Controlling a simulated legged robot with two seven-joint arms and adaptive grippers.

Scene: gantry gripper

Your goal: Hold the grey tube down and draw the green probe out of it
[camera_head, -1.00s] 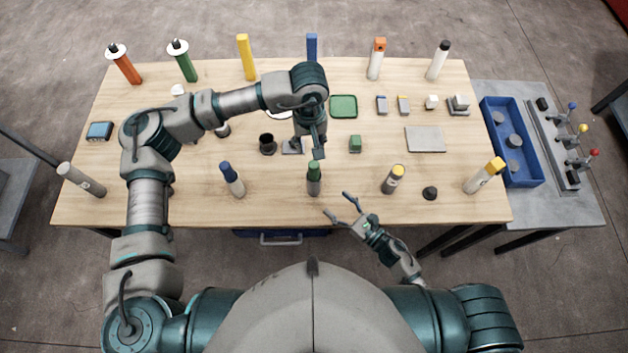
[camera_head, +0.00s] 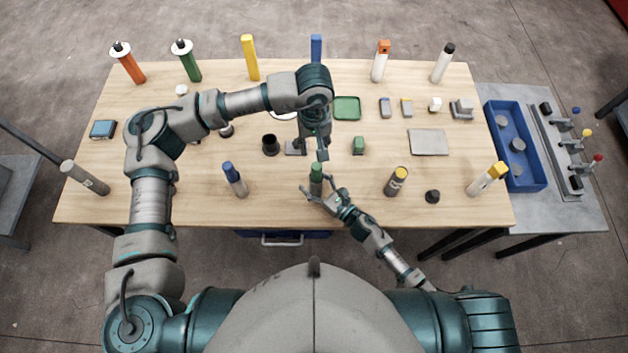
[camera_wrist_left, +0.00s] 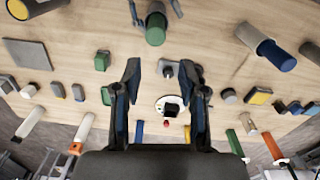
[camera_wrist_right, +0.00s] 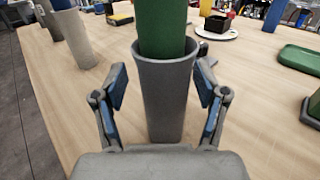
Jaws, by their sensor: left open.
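The grey tube (camera_head: 316,191) stands upright near the table's front edge, with the green probe (camera_head: 317,171) sticking out of its top. In the right wrist view the tube (camera_wrist_right: 165,105) stands between the two fingers of my right gripper (camera_wrist_right: 160,82), with gaps showing on both sides. The probe (camera_wrist_right: 162,28) sits in its mouth. My left gripper (camera_head: 322,152) is open and empty, pointing down just behind the probe. In the left wrist view the probe's green end (camera_wrist_left: 155,30) lies beyond the open fingers (camera_wrist_left: 163,75), apart from them.
A blue-topped tube (camera_head: 235,180) stands to the left and a yellow-topped grey tube (camera_head: 397,182) to the right. A black cup (camera_head: 270,144) and a small green block (camera_head: 358,145) flank my left gripper. A blue bin (camera_head: 515,145) lies at the right.

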